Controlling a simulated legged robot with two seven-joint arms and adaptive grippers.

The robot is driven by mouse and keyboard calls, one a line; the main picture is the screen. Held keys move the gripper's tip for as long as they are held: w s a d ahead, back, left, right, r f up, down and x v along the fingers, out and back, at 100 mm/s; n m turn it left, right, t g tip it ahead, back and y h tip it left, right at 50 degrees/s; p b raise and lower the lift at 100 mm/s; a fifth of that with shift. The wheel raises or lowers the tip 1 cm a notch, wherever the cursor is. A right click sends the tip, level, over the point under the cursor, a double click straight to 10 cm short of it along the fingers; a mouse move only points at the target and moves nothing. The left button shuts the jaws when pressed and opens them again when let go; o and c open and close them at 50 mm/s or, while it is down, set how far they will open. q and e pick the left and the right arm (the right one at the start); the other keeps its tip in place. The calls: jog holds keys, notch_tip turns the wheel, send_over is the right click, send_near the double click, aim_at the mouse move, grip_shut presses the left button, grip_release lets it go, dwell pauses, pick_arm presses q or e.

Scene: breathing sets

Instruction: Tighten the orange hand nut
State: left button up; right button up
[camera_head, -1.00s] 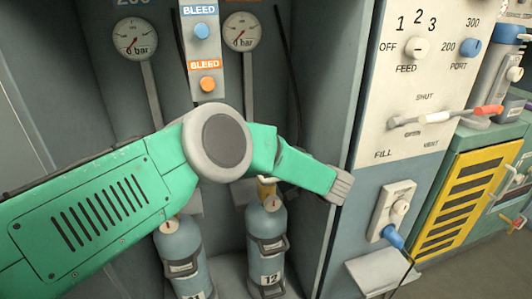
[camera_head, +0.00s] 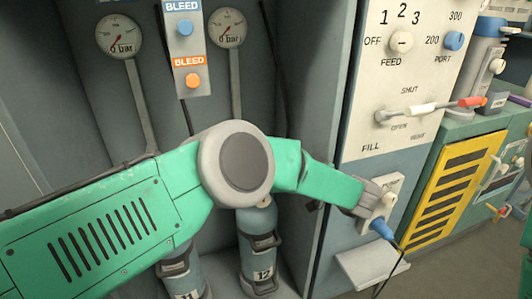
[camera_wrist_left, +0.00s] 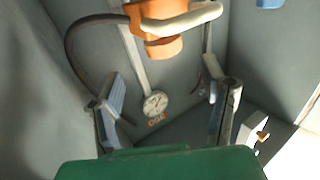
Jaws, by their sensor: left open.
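The orange hand nut (camera_wrist_left: 164,47) shows in the left wrist view at the top centre. It is close to the lens, below a larger orange fitting (camera_wrist_left: 160,12) crossed by a pale curved bar. My left gripper (camera_wrist_left: 163,88) is open and empty. Its two fingers stand apart on the left and right, below the nut in the picture, and I see no contact with it. My right gripper is in neither view.
Cylinders 11 (camera_head: 182,275) and 12 (camera_head: 259,262) stand under my arm in the cabinet. Gauges (camera_head: 119,36) and an orange bleed knob (camera_head: 193,81) are behind. A control panel (camera_head: 365,125) with a lever (camera_head: 430,110) is at the right. A dark hose (camera_wrist_left: 78,42) curves left of the nut.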

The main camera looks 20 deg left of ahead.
pick_arm(q)
jog(key=v, duration=0.3)
jog(key=shift+c, duration=1)
jog(key=s+a+m+t+h+p, duration=0.4)
jog(key=a+m+t+h, duration=0.2)
jog(key=m+t+h, duration=0.15)
jog(key=shift+n, duration=0.35)
jog(key=b+x, duration=0.3)
jog(key=x, duration=0.8)
jog(key=shift+w+a, duration=0.25)
jog(key=shift+w+a+r, duration=0.1)
jog(key=shift+w+a, duration=0.15)
jog(key=shift+w, duration=0.4)
